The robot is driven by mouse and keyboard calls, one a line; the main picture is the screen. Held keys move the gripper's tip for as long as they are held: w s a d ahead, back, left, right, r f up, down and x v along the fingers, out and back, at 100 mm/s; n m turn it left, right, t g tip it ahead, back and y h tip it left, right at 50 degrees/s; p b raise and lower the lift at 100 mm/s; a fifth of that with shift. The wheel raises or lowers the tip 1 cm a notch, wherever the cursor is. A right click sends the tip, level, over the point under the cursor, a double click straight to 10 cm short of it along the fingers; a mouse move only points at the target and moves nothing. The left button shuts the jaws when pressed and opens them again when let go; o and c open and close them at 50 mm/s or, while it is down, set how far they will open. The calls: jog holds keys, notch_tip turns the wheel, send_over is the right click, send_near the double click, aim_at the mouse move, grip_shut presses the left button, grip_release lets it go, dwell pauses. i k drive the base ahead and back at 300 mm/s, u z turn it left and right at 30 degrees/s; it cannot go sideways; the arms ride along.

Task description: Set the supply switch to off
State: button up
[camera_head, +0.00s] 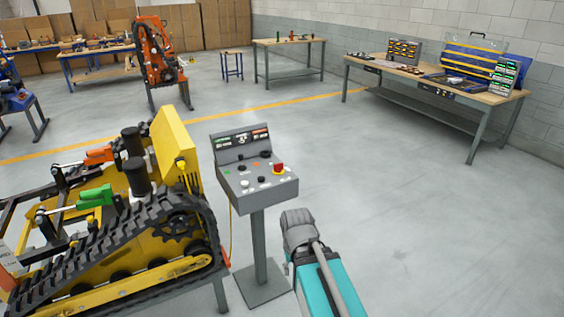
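A grey control box (280,193) stands on a post beside the yellow tracked carrier (165,150). Its sloped top has several small dark knobs, small coloured buttons and a large red button (279,168). An upright panel (241,143) at its back carries small displays or labels. The markings are too small to read, so I cannot tell which control is the supply switch or how it is set. My arm, teal and grey, reaches up from the bottom edge, to the right of the post. My gripper is not in view.
The carrier's black track (110,262) lies close on the left of the post. A workbench with equipment (440,85) stands at the back right, a smaller table (290,42) behind, and an orange machine (160,55) at the back left. The floor on the right is clear.

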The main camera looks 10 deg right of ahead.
aim_at(277, 167)
jog(key=z, duration=0.35)
jog(key=i, duration=0.95)
jog(key=u, duration=0.25)
